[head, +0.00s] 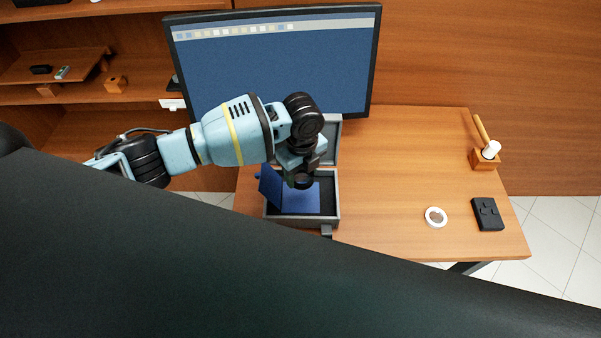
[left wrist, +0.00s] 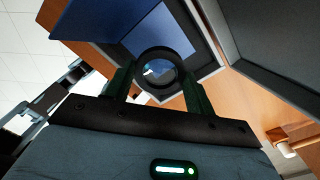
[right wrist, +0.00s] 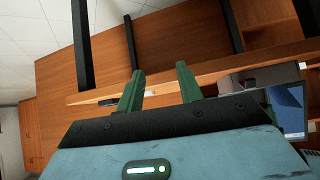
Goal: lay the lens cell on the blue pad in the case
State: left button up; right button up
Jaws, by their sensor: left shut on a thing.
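The lens cell (left wrist: 141,75) is a dark ring with clear glass, held between the green fingers of my left gripper (left wrist: 157,88). In the head view the lens cell (head: 304,183) hangs over the open grey case (head: 335,210). The blue pad (head: 309,204) lies inside the case; it also shows behind the ring in the left wrist view (left wrist: 160,30). I cannot tell whether the ring touches the pad. My right gripper (right wrist: 158,88) is open and empty in the right wrist view; the head view does not show it.
A blue flap (head: 269,187) stands tilted at the case's left side. The monitor (head: 270,65) stands behind the case. A white ring-shaped thing (head: 436,217), a black block (head: 487,214) and a wooden holder (head: 485,159) stand at right. The table between is clear.

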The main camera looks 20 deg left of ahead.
aim_at(302, 197)
pick_arm(q)
jog(key=shift+f, duration=0.1)
